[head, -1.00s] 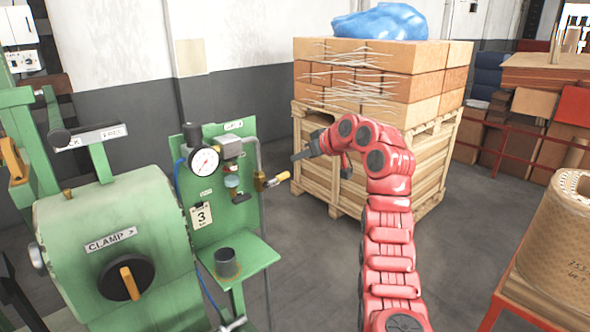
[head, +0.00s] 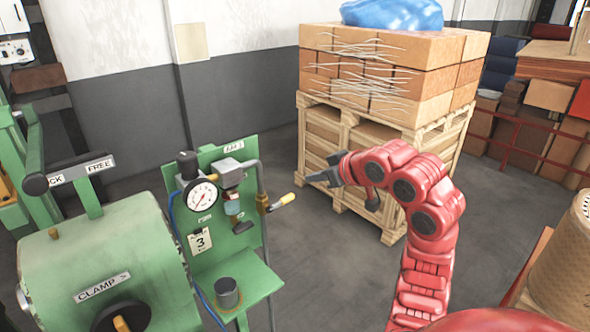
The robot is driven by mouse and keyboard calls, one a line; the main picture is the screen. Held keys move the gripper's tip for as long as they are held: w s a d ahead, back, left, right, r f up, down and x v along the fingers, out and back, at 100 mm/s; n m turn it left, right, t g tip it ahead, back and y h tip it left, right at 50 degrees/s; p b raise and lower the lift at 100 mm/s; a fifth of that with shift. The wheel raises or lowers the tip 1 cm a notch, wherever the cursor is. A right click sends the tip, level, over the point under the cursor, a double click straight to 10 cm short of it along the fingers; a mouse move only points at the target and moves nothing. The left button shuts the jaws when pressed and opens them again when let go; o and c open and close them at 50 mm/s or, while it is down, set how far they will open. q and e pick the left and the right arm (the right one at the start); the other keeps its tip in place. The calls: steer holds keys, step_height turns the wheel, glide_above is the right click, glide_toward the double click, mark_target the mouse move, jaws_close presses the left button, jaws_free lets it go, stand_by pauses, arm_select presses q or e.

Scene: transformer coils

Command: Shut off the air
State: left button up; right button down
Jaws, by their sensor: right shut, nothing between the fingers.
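The air panel (head: 222,160) is a green plate with a round white gauge (head: 201,195), a regulator and a small dark knob. On the grey pipe at its right edge is a brass valve with a yellow lever (head: 281,202). The lever points right and slightly up, across the upright pipe. My right gripper (head: 313,176) is shut and empty. In the picture it is just above and right of the lever tip, with a small gap; the depth between them is hard to judge. My left gripper is not in view.
A green clamp machine (head: 110,255) stands at the left, with a black knob. A small cup (head: 227,293) sits on the panel's shelf. A tan coil (head: 568,262) is at the right.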

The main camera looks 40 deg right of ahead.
steer(key=p, duration=0.1)
glide_above(288, 198)
steer(key=s, duration=0.3)
step_height(288, 198, down, 5)
steer(key=f+p, duration=0.1)
steer(key=f, duration=0.1)
steer(key=w+f+p, duration=0.1)
steer(key=f, duration=0.1)
steer(key=shift+w+f, duration=0.1)
steer(key=shift+f, duration=0.1)
steer(key=shift+d+f+y+b, duration=0.15)
steer(key=shift+f+y+b, duration=0.15)
steer(key=shift+f+b, duration=0.5)
steer(key=shift+r+m, duration=0.15)
steer(key=shift+m, duration=0.15)
